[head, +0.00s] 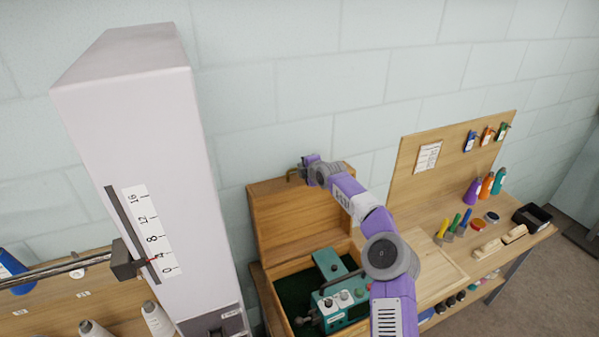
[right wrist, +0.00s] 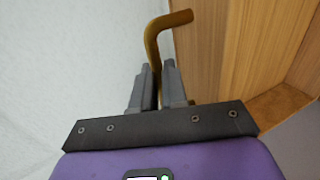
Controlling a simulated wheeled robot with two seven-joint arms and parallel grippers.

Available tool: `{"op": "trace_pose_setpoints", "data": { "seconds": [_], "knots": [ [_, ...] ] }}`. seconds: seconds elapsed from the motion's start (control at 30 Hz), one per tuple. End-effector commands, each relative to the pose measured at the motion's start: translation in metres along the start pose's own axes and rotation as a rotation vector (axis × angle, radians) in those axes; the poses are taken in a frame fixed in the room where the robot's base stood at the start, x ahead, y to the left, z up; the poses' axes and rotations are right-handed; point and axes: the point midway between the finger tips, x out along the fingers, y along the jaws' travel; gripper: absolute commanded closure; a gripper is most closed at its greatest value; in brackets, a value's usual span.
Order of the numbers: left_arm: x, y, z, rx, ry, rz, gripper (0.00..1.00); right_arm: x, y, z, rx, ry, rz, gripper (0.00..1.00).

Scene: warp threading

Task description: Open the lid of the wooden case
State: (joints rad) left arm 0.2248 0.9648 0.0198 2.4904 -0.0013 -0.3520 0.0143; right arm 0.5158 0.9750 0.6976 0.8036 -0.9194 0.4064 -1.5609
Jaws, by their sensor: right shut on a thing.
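The wooden case (head: 279,291) stands on the bench with its lid (head: 287,222) raised, roughly upright near the wall. A green device (head: 340,293) with knobs sits inside on a dark green lining. My right gripper (head: 302,170) is at the top edge of the lid. In the right wrist view the gripper (right wrist: 158,88) is shut on a bent brass handle (right wrist: 160,45), and the lid's wood (right wrist: 235,50) is to the right. My left gripper is not in view.
A tall white column (head: 140,160) with a scale stands left of the case. A pegboard (head: 450,155), bottles (head: 485,187), brushes and a black box (head: 533,217) are on the right. White cones (head: 158,318) stand at the lower left.

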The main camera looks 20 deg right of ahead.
Motion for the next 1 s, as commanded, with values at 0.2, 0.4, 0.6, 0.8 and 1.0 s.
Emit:
{"op": "trace_pose_setpoints", "data": {
  "seconds": [0.2,0.4,0.6,0.8,1.0],
  "knots": [
    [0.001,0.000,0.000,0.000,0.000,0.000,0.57,0.003,-0.008,-0.001,0.006,0.003,-0.017,1.00],
    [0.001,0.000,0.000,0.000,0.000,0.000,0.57,0.003,-0.008,-0.001,0.006,0.003,-0.018,0.83],
    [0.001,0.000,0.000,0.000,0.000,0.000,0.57,0.002,-0.005,-0.001,0.003,0.002,-0.012,0.70],
    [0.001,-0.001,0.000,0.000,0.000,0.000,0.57,0.000,-0.003,0.000,0.001,0.001,-0.007,0.70],
    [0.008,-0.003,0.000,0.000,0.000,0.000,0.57,-0.013,-0.002,0.001,-0.002,0.000,-0.004,0.70]
  ]
}}
